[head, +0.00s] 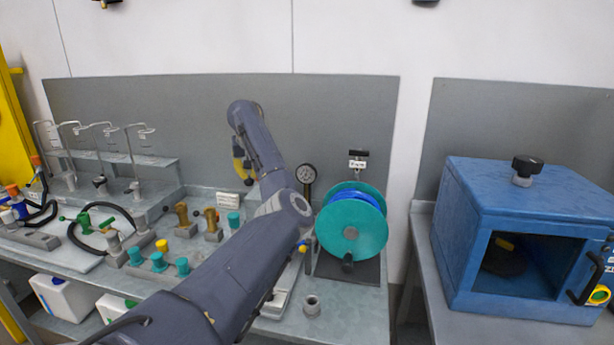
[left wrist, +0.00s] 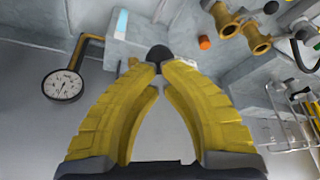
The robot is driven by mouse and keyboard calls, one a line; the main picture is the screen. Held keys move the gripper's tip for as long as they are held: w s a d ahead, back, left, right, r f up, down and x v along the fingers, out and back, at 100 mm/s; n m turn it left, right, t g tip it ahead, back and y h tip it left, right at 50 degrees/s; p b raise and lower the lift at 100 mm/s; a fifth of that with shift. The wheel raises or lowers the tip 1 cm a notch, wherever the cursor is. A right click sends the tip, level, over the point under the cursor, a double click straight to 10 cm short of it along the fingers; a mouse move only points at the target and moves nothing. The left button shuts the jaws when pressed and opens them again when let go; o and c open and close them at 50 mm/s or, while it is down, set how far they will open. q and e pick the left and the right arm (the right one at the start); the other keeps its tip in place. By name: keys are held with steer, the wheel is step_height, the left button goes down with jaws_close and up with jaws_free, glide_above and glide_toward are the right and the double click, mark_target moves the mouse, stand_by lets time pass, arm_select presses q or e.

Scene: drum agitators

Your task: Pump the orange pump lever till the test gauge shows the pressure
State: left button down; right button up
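The test gauge (head: 306,174), a round white dial with a dark rim, stands behind my left arm. It also shows in the left wrist view (left wrist: 63,85) on a brass pipe, its reading too small to tell. My left gripper (head: 242,165) has yellow fingers and is over the back of the bench. In the left wrist view its fingertips (left wrist: 160,72) come together on a dark rounded knob (left wrist: 160,53). Whether this knob belongs to the pump lever I cannot tell. A short orange cylinder (left wrist: 204,43) sits apart, right of the fingertips. My right gripper is out of view.
A teal and blue reel (head: 350,228) stands right of my arm. Brass valves (head: 182,214) and teal-capped fittings (head: 158,261) stand to its left. A blue box (head: 520,190) with an open front occupies the right bench. My forearm hides part of the bench.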

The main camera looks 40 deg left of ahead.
arm_select(q)
steer(key=shift+f, duration=3.35)
steer(key=r, duration=0.8)
steer(key=shift+w+r, duration=0.1)
steer(key=shift+w, duration=0.3)
steer(key=shift+a+r, duration=0.1)
steer(key=shift+r, duration=0.25)
steer(key=shift+s, duration=0.1)
steer(key=shift+r, duration=0.45)
step_height(320, 180, up, 6)
steer(key=shift+s+f, duration=0.2)
steer(key=shift+f, duration=3)
